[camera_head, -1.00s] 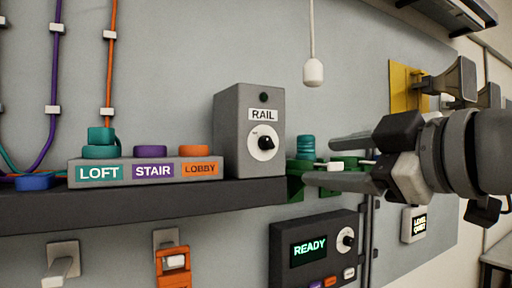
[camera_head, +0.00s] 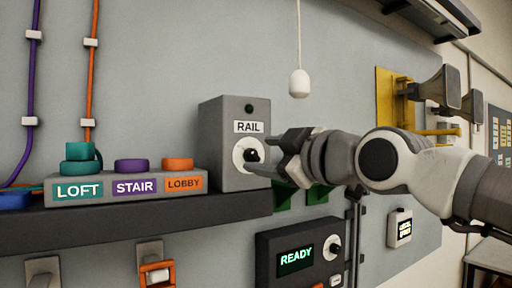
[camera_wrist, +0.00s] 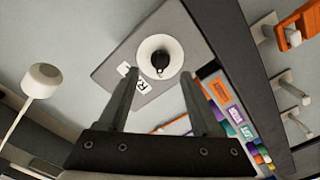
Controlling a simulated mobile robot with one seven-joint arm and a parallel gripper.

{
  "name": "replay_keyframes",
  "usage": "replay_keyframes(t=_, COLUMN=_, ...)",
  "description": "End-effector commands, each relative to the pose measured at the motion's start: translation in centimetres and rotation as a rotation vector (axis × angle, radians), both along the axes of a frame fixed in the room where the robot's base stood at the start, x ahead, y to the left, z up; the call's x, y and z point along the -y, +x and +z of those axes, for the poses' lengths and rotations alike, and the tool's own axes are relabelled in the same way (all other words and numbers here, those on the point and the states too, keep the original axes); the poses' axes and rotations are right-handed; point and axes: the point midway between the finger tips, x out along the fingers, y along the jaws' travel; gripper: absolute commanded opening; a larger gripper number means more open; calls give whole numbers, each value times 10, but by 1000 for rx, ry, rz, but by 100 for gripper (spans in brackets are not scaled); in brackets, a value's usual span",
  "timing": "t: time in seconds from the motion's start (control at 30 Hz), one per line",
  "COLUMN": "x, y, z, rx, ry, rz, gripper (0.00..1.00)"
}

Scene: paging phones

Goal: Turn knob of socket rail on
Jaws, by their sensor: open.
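The grey socket rail box (camera_head: 222,124) stands on the dark shelf, with a RAIL label and a dark, unlit indicator above its dial. Its black knob (camera_head: 252,155) sits on a white round dial (camera_head: 240,150). My gripper (camera_head: 268,152) is at the right of the box, its fingers pointing at the dial and partly covering it. In the wrist view the knob (camera_wrist: 160,60) lies ahead of and between the two open fingers (camera_wrist: 158,92). The fingers look empty, and I see no contact with the knob.
A block with LOFT, STAIR and LOBBY labels (camera_head: 125,188) stands left on the dark shelf (camera_head: 120,225). A white pull bob (camera_head: 299,83) hangs above right. A READY panel (camera_head: 297,254) is below. Yellow-mounted horns (camera_head: 440,87) are at right.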

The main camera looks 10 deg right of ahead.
Motion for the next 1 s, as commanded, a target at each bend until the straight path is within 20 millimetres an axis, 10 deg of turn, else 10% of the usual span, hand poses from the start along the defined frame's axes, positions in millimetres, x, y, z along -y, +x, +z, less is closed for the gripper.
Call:
replay_keyframes(t=0.6, x=-10, y=31, z=0, rx=0, ry=1, rz=-1, gripper=66)
replay_keyframes(t=1.0, x=-10, y=31, z=0, rx=0, ry=1, rz=-1, gripper=0)
